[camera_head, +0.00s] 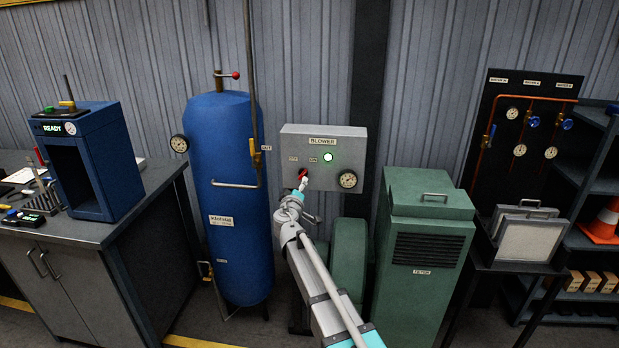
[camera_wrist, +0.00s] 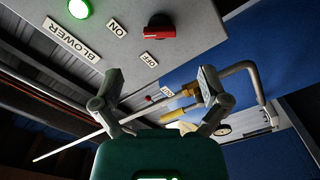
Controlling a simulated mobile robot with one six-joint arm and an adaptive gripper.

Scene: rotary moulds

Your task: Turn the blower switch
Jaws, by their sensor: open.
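The blower switch is a red rotary knob (camera_head: 303,173) on the lower left face of the grey BLOWER panel (camera_head: 296,142). In the wrist view the red knob (camera_wrist: 165,28) sits beside the ON and OFF labels, and a lit green lamp (camera_wrist: 80,8) shows farther left on the panel (camera_wrist: 110,12). The lamp also glows in the head view (camera_head: 328,157). My gripper (camera_head: 304,184) is just below the knob. In the wrist view its two fingers (camera_wrist: 160,84) are spread with nothing between them, and the knob appears above them, apart from them.
A gauge (camera_head: 347,180) sits on the panel's lower right. A blue tank (camera_head: 228,165) with pipes stands close on the left, and a green filter cabinet (camera_head: 425,250) on the right. A workbench (camera_head: 110,225) is at far left.

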